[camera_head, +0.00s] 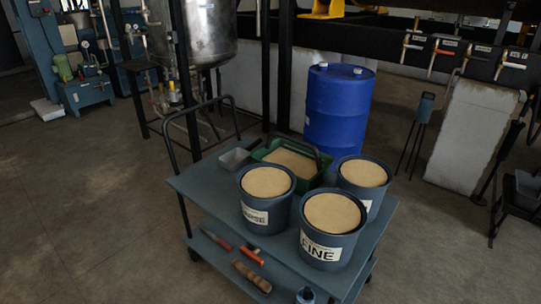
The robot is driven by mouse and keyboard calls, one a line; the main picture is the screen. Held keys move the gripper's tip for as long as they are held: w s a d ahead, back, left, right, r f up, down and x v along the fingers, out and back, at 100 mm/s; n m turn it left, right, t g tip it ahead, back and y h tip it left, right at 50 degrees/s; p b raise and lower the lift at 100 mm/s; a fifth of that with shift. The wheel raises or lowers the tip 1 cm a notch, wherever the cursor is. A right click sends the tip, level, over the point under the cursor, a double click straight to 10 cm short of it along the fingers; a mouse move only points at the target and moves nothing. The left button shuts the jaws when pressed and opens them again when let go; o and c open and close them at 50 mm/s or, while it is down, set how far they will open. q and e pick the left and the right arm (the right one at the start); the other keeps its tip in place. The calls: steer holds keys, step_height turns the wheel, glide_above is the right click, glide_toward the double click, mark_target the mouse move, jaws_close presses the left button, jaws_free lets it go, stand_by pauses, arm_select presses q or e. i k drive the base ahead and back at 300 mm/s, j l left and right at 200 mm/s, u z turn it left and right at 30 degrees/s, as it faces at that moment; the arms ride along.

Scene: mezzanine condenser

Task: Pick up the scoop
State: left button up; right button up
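A small grey open-topped metal pan (234,159) sits on the top of the blue-grey cart (204,186), near its back left corner. It may be the scoop, but I cannot make out a handle on it. A green box (262,152) filled with tan granular material stands just right of it, with a dark handle arching over it. Neither of my grippers shows in the head view.
Three tan-filled buckets stand on the cart: one left (254,216), one back right (376,202), and one in front labelled FINE (316,252). Hand tools, including a wooden-handled one (252,277), lie on the lower shelf. A blue drum (338,112) stands behind. Floor left is clear.

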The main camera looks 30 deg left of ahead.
mark_target(238, 158)
steer(key=i+l+z, duration=0.35)
steer(key=i+l, duration=0.4)
steer(key=l, duration=0.15)
steer(key=i+l+z, duration=0.35)
steer(key=i+l, duration=0.35)
steer(key=i, duration=0.2)
steer(key=i+u, duration=0.25)
steer(key=i, duration=0.6)
steer(key=i+l+u, duration=0.1)
steer(key=i+u, duration=0.15)
steer(key=i, duration=0.6)
steer(key=i+j+u, duration=0.2)
steer(key=i+u, duration=0.6)
steer(key=i+l+u, duration=0.1)
steer(key=i+u, duration=0.25)
steer(key=i, duration=0.25)
steer(key=i+l+u, duration=0.25)
steer(key=i+u, duration=0.15)
steer(key=i+j+u, duration=0.15)
steer(key=i+u, duration=0.75)
steer(key=i+l+u, duration=0.1)
steer(key=i+u, duration=0.2)
steer(key=u, duration=0.2)
steer(key=i+l+u, duration=0.3)
steer(key=u, duration=0.15)
steer(key=i, duration=0.05)
